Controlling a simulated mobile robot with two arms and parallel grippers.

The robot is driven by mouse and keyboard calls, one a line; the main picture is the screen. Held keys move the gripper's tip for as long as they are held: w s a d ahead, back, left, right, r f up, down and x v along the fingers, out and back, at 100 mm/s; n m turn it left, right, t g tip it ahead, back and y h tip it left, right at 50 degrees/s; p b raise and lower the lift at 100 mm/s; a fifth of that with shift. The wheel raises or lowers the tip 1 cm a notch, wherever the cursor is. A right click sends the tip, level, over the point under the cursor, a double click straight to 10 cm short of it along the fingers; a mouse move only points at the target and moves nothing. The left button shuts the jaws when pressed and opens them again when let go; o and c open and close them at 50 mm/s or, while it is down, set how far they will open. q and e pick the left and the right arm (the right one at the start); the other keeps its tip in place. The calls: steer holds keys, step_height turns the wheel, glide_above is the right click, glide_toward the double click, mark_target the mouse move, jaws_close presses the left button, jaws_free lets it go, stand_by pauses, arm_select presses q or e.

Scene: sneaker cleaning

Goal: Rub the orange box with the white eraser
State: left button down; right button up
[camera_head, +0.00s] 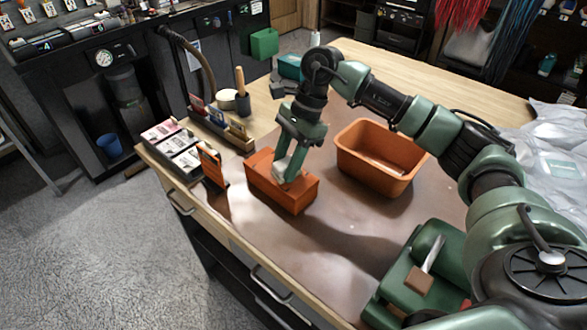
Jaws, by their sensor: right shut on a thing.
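The orange box (276,195) is a low rectangular block standing on the brown mat near the table's front left edge. My right gripper (288,165) points down over it, shut on the white eraser (281,171). The eraser is at the top of the orange box and looks to be touching it, though the fingers partly hide the contact. My left gripper is not in view.
An open orange bin (371,182) stands just right of the box. An orange card (211,166) and a rack of small packets (174,150) stand on its left. A green object (425,245) lies at the lower right. The brown mat (300,255) in front is clear.

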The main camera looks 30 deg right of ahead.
mark_target(300, 190)
steer(key=shift+w+a, duration=0.1)
steer(key=shift+w, duration=0.1)
steer(key=shift+s+d+f+b, duration=0.15)
steer(key=shift+s+d+b, duration=0.1)
steer(key=shift+b, duration=0.15)
steer(key=shift+s+d+f+b, duration=0.1)
steer(key=shift+s+d+b, duration=0.15)
steer(key=shift+s, duration=0.5)
steer(key=shift+s+d+b, duration=0.15)
steer(key=shift+s+b, duration=0.1)
steer(key=shift+s, duration=0.45)
steer(key=shift+s+d+f, duration=0.1)
steer(key=shift+s, duration=0.35)
steer(key=shift+s+d+b, duration=0.25)
steer(key=shift+s+b, duration=0.15)
steer(key=shift+s, duration=0.25)
steer(key=shift+s+d+b, duration=0.2)
steer(key=shift+s+b, duration=0.15)
steer(key=shift+s, duration=0.3)
steer(key=shift+r, duration=0.2)
steer(key=shift+w+a+r, duration=0.15)
steer(key=shift+w+r, duration=0.05)
steer(key=shift+w, duration=0.3)
steer(key=shift+w+a+r, duration=0.1)
steer(key=shift+w+a, duration=0.15)
steer(key=shift+w, duration=0.5)
steer(key=shift+w+a, duration=0.25)
steer(key=shift+w, duration=0.5)
